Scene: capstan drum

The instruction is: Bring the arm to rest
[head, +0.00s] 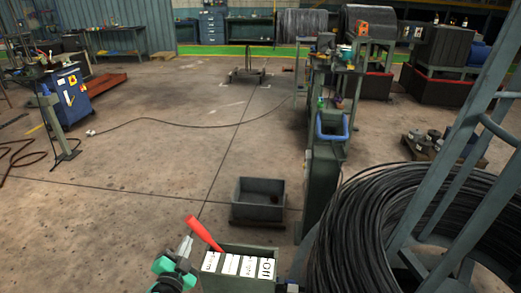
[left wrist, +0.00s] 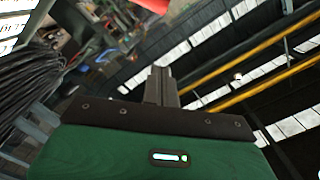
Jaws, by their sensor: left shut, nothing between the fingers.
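My left gripper (head: 187,244) is at the bottom of the head view, its fingers together and pointing up. In the left wrist view its fingers (left wrist: 162,85) are closed on each other with nothing between them. A red lever handle (head: 204,233) rises, tilted to the left, from a green control box (head: 240,249) with white labels, one reading "Off". The gripper is just left of the lever and box and appears apart from the handle. A red piece, probably the handle, shows at the top of the left wrist view (left wrist: 155,4). My right gripper is not in view.
A large coil of black wire (head: 345,240) inside a grey-green frame (head: 467,215) fills the lower right. A dark open bin (head: 258,200) stands on the floor beyond the box. A green machine stand (head: 322,180) is right of it. Open floor lies to the left, crossed by a cable.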

